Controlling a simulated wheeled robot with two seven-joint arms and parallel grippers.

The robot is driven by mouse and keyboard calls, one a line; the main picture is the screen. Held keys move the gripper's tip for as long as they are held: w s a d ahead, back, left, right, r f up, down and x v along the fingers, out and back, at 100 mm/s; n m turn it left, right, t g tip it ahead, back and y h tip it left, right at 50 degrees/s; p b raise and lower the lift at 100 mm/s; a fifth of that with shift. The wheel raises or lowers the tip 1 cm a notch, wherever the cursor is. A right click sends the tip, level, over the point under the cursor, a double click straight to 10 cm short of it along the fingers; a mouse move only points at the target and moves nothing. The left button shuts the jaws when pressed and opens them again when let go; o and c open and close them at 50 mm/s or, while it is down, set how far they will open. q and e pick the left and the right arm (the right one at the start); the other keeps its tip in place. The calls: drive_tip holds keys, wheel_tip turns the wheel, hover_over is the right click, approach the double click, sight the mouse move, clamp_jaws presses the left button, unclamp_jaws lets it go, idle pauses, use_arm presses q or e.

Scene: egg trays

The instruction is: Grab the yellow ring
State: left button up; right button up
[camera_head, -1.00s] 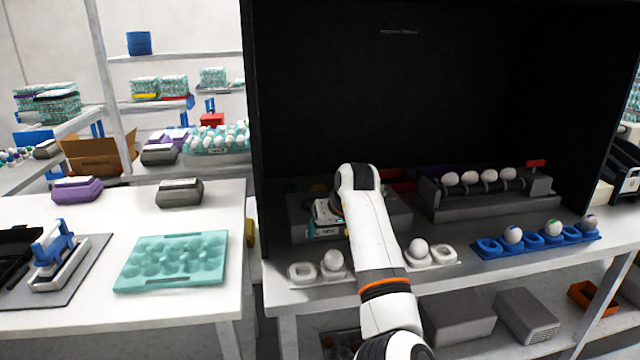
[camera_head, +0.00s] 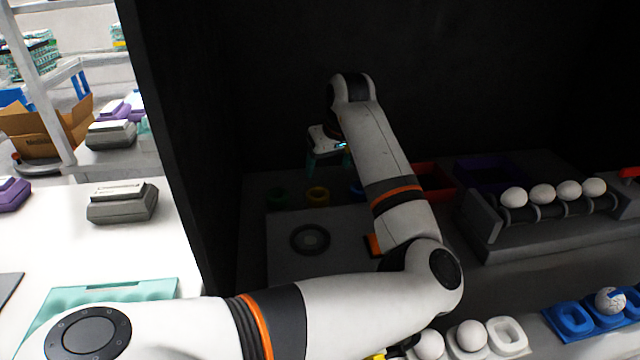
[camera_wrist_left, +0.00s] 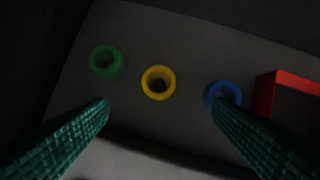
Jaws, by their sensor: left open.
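The yellow ring (camera_head: 318,195) lies on a dark surface at the back of the black booth. In the left wrist view the yellow ring (camera_wrist_left: 158,82) sits between a green ring (camera_wrist_left: 106,60) and a blue ring (camera_wrist_left: 222,94). My left gripper (camera_head: 328,165) is above and near the yellow ring in the head view. In the wrist view its two green ribbed fingers (camera_wrist_left: 165,112) are wide apart with nothing between them, and the yellow ring shows just beyond the gap. The right finger overlaps part of the blue ring. My right gripper is not seen.
A red bin (camera_head: 432,178) stands right of the rings and a purple bin (camera_head: 488,174) is beside it. A grey block with a round dark disc (camera_head: 310,239) lies in front. A roller rack (camera_head: 500,228) with several eggs is at right. The booth's left wall (camera_head: 178,140) stands close.

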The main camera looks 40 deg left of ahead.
use_arm(q)
approach(319, 190)
drive_tip(key=f, duration=0.1)
drive_tip(key=s+f, duration=0.1)
drive_tip(key=shift+s+d+f, duration=0.15)
drive_tip(key=shift+d+f, duration=0.1)
drive_tip(key=shift+a+f, duration=0.25)
drive_tip(key=shift+f, duration=0.35)
drive_tip(key=x, duration=0.3)
drive_tip(key=shift+a+f, duration=0.2)
drive_tip(key=shift+a, duration=0.05)
drive_tip(key=shift+w+a+f, duration=0.15)
drive_tip(key=shift+w+f, duration=0.1)
drive_tip(key=shift+f, duration=0.2)
drive_tip(key=c, duration=0.9)
drive_tip(key=shift+c, duration=0.7)
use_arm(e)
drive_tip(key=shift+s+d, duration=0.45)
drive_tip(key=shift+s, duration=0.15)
